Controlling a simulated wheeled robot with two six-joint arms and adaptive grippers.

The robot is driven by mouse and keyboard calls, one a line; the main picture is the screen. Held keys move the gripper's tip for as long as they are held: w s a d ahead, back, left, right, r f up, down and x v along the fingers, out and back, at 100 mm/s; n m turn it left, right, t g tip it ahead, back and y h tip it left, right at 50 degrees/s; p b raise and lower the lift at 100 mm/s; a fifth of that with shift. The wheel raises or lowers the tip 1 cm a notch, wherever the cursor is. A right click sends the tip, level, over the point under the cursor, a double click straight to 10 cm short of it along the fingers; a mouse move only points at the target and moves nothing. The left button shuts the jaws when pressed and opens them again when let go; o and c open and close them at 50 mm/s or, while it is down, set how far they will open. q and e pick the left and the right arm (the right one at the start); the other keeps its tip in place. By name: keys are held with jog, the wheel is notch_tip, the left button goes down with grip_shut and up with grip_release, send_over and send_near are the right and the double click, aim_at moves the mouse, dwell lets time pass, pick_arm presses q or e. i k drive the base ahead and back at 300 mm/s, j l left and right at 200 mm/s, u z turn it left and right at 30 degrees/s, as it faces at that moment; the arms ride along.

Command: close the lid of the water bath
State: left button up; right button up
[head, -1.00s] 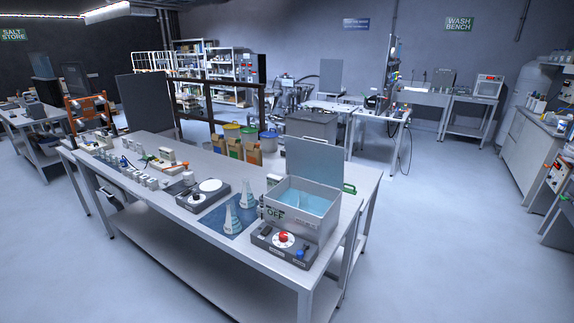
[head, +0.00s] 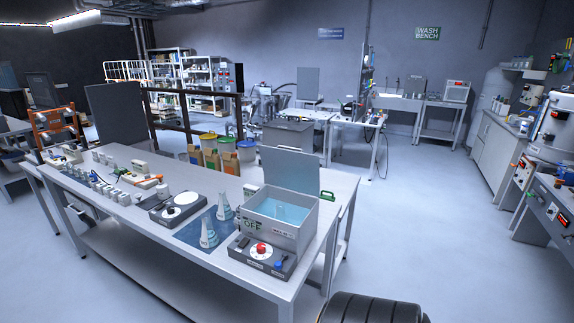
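The water bath (head: 283,226) is a grey box with blue water inside, at the right end of the long bench in the head view. Its lid (head: 291,169) is a grey panel standing up at the bath's back edge, so the bath is open. A control panel with a red knob (head: 261,249) and a blue knob sits at its front, and an "OFF" label shows on the bath. Neither of my grippers is in view.
Two conical flasks (head: 208,232) stand on a blue mat left of the bath. A balance-like device (head: 177,208) is further left. The bench (head: 120,225) has a lower shelf. Floor right of the bench (head: 420,230) is clear.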

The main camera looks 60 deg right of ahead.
aim_at(296, 171)
jog(key=l, duration=2.05)
jog(key=k+l, duration=0.1)
jog(key=l, duration=1.9)
